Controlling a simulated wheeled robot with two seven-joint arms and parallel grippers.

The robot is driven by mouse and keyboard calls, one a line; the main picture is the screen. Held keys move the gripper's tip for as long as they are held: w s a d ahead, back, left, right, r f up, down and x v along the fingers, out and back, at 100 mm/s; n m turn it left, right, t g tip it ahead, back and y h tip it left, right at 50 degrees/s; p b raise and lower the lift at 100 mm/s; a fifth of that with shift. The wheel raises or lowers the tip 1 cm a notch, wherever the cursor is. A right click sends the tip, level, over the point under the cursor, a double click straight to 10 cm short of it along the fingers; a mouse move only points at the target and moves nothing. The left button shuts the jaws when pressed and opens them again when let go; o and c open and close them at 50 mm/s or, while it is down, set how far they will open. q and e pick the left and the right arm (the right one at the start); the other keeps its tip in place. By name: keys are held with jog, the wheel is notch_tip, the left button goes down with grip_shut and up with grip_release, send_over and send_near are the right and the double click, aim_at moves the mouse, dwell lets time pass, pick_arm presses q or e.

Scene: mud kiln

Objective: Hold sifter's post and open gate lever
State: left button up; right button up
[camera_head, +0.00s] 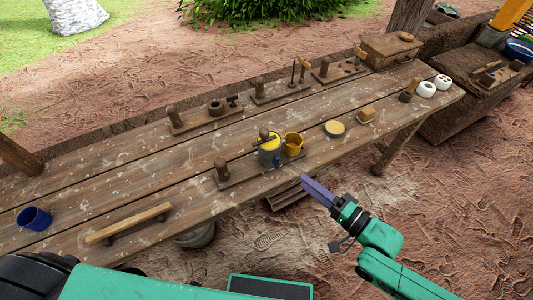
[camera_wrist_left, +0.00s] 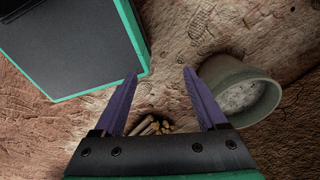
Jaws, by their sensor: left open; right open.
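On the near side of the wooden table, a low board carries a short wooden post (camera_head: 221,171) at its left end. Beside it stands what looks like the sifter, a grey cylinder (camera_head: 268,156) with yellow in its top and a wooden knob. A small blue part on its front may be the gate lever (camera_head: 277,162). My right gripper (camera_head: 304,180) has purple fingers and is open and empty, off the table's front edge, right of and nearer than the sifter. My left gripper (camera_wrist_left: 160,74) is open and empty in the left wrist view, over the ground; the head view does not show it.
Boards with posts line the back. A bucket (camera_wrist_left: 240,92) and sticks (camera_wrist_left: 152,127) lie below the left gripper.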

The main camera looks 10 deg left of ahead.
pick_arm(q)
jog(key=w+d+r+m+t+h, duration=0.2)
jog(key=w+d+r+m+t, duration=0.15)
jog(key=w, duration=0.65)
jog(key=w+d+r+m+t+h, duration=0.1)
jog(key=w+d+r+m+t, duration=0.3)
jog(key=w, duration=0.7)
jog(key=s+d+r+m+g+h, duration=0.2)
jog(key=d+r+m+h, duration=0.2)
jog(key=d+r, duration=0.45)
jog(key=s+d+r+m+g+h, duration=0.2)
jog(key=d+r+m+g+h, duration=0.3)
jog(key=d, duration=0.6)
notch_tip(320, 180, up, 32)
jog(key=m+g+y, duration=0.2)
jog(key=m+y, duration=1)
jog(key=m, duration=1.7)
send_over(223, 171)
jog(key=w, duration=0.1)
jog(key=shift+w+a+n+t, duration=0.2)
jog(key=shift+a+n+t, duration=0.05)
jog(key=shift+a, duration=0.1)
notch_tip(223, 171, down, 15)
jog(key=shift+r, duration=0.2)
